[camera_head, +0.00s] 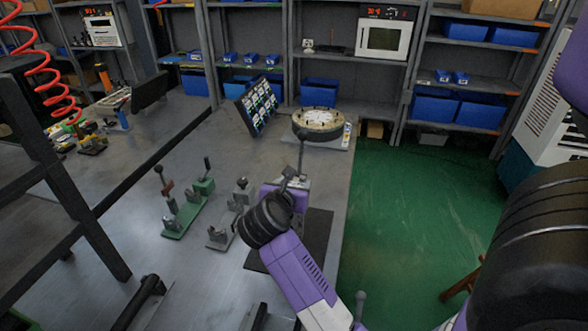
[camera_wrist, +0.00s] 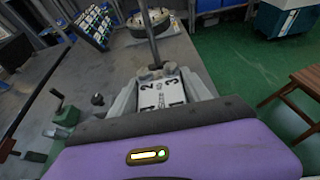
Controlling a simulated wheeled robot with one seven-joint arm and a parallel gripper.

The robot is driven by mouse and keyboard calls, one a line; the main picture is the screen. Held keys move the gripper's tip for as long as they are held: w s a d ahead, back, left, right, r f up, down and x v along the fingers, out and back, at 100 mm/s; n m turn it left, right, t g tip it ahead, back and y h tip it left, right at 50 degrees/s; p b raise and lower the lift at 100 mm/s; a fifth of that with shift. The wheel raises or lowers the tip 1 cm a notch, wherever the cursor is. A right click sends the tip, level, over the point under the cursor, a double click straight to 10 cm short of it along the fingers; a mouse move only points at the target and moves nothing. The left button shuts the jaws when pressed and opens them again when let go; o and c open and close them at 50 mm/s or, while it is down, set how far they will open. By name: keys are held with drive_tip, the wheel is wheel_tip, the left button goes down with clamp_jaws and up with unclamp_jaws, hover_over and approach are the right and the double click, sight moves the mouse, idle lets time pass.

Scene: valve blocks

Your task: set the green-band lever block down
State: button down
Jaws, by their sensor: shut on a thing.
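My gripper (camera_head: 284,190) is over the right part of the grey workbench (camera_head: 155,255), near its right edge. It is shut on a grey lever block (camera_wrist: 162,94), which has a pale top face marked with numbers. The block's lever (camera_wrist: 150,38) points up and away from my wrist; it also shows in the head view (camera_head: 302,152). No green band is clear on the block, so I cannot confirm its colour. My wrist and fingers hide the block's lower part. Whether it touches the bench I cannot tell. A dark mat (camera_head: 318,232) lies on the bench beneath and beside my wrist.
Left of my gripper stand a green fixture (camera_head: 186,210) with upright levers and a grey fixture (camera_head: 222,234). Behind are a round device (camera_head: 318,122) and a tilted display panel (camera_head: 258,105). Green floor (camera_head: 410,220) lies beyond the bench's right edge.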

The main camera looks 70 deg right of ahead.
drive_tip(key=shift+f, duration=3.25)
drive_tip(key=shift+c, duration=2.4)
unclamp_jaws()
drive_tip(key=shift+f, duration=0.3)
